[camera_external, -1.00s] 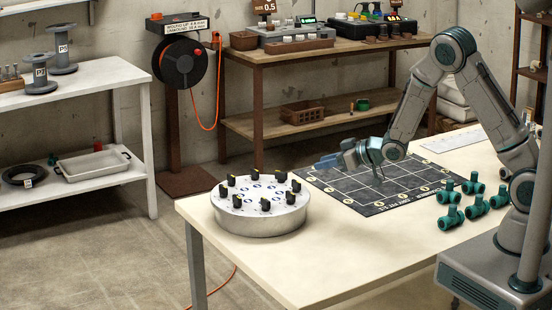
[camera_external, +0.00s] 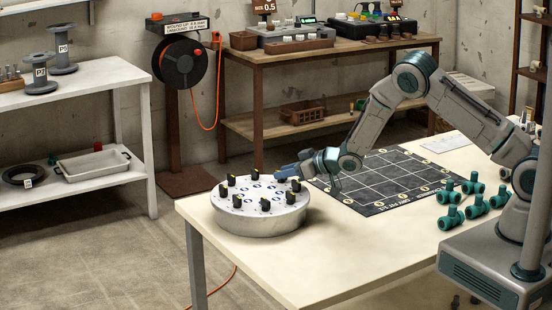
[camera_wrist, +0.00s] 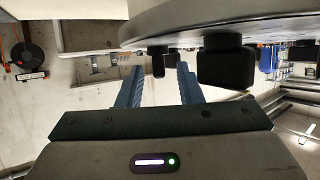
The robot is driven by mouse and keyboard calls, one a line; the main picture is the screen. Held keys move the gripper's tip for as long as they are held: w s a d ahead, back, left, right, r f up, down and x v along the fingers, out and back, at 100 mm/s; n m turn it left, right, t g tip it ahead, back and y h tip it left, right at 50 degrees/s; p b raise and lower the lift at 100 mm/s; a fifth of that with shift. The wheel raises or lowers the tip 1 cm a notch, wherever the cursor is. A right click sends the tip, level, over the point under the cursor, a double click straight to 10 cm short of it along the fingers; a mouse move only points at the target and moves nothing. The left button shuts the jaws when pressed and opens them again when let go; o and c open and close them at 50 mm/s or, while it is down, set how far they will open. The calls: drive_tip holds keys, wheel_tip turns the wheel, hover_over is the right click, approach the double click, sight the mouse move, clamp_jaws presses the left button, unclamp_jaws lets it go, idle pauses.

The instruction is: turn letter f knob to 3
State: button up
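A round, pale drum (camera_external: 258,222) stands on the near end of the cream table. Its top carries several black knobs with yellow marks and blue dials; the letters and numbers are too small to read, so I cannot tell which knob is f. My gripper (camera_external: 286,173) is low at the drum's far right rim, fingers pointing left. In the wrist view its two blue fingers (camera_wrist: 158,82) stand apart with nothing between their tips. A small black knob (camera_wrist: 158,62) shows beyond them, in the gap. A larger, closer black knob (camera_wrist: 227,66) is right of the fingers.
A dark gridded mat (camera_external: 385,182) lies on the table (camera_external: 300,270) right of the drum, under my arm. Several teal pipe fittings (camera_external: 474,206) stand at its right. A wooden bench (camera_external: 340,55) and a cable reel (camera_external: 183,63) stand behind.

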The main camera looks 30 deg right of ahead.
drive_tip(key=shift+w+a, duration=0.1)
drive_tip(key=shift+w, duration=0.05)
clamp_jaws()
drive_tip(key=shift+f+b, duration=0.15)
drive_tip(key=shift+b, duration=0.2)
